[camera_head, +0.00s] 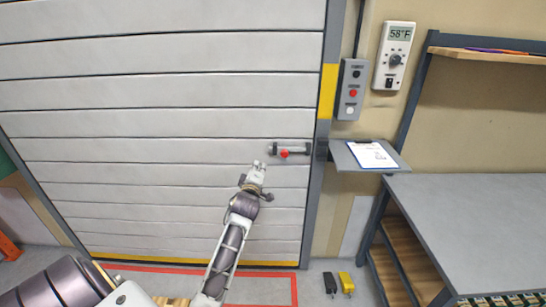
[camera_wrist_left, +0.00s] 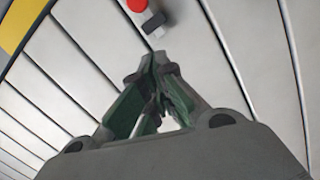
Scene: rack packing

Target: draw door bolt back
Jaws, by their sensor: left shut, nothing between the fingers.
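The door bolt (camera_head: 295,149) is a short grey bar with a red knob (camera_head: 284,154), mounted near the right edge of the pale slatted door (camera_head: 160,120). My left gripper (camera_head: 259,165) is shut and empty, a little below and left of the knob in the head view. In the left wrist view, the shut fingertips (camera_wrist_left: 153,62) point toward the bolt, with the red knob (camera_wrist_left: 138,5) at the top edge and part of the dark bolt fitting (camera_wrist_left: 153,23) just beyond the fingers. The fingers look apart from the knob. My right gripper is in neither view.
Right of the door are a button box (camera_head: 351,90), a thermostat (camera_head: 394,56) reading 58°F and a small shelf with a clipboard (camera_head: 373,155). A grey workbench (camera_head: 470,215) stands at right. Black and yellow objects (camera_head: 338,284) lie on the floor.

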